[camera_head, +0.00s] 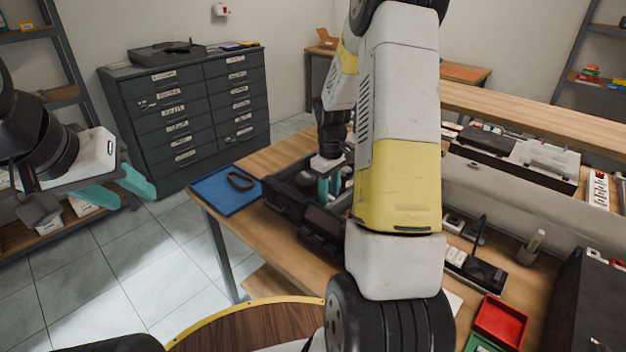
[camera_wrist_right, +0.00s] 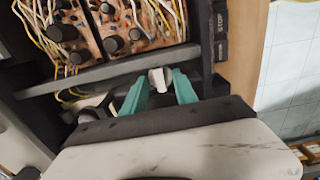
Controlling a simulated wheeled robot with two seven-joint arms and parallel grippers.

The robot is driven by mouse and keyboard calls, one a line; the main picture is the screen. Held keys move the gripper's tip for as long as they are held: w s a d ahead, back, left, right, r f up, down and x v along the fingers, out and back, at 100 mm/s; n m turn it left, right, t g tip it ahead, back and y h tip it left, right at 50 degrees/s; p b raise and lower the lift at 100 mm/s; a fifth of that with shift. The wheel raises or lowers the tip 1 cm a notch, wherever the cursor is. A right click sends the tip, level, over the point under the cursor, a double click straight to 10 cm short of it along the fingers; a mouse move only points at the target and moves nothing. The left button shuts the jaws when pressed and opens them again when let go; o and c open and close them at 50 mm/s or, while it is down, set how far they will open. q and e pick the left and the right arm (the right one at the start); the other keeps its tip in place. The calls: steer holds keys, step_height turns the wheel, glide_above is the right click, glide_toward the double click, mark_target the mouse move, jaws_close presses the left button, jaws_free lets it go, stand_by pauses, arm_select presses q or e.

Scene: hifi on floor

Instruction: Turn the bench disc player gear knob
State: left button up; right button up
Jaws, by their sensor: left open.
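The disc player (camera_head: 318,222) is a dark unit with an open top on the wooden bench. The right wrist view shows its circuit boards and wires (camera_wrist_right: 105,30). A small pale knob (camera_wrist_right: 160,80) sits at its dark edge there, between the teal fingertips of my right gripper (camera_wrist_right: 160,86). The fingers stand apart, one each side of the knob; I cannot tell whether they press on it. In the head view my right gripper (camera_head: 330,186) is at the unit, and my arm hides part of it. My left gripper (camera_head: 135,186) is open and empty, away from the bench.
A blue tray (camera_head: 227,190) with a dark ring lies left of the player. A red bin (camera_head: 501,320), a black stand (camera_head: 478,268) and a dark box (camera_head: 590,300) are on the right. A drawer cabinet (camera_head: 190,115) stands behind.

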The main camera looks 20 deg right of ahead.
jaws_close()
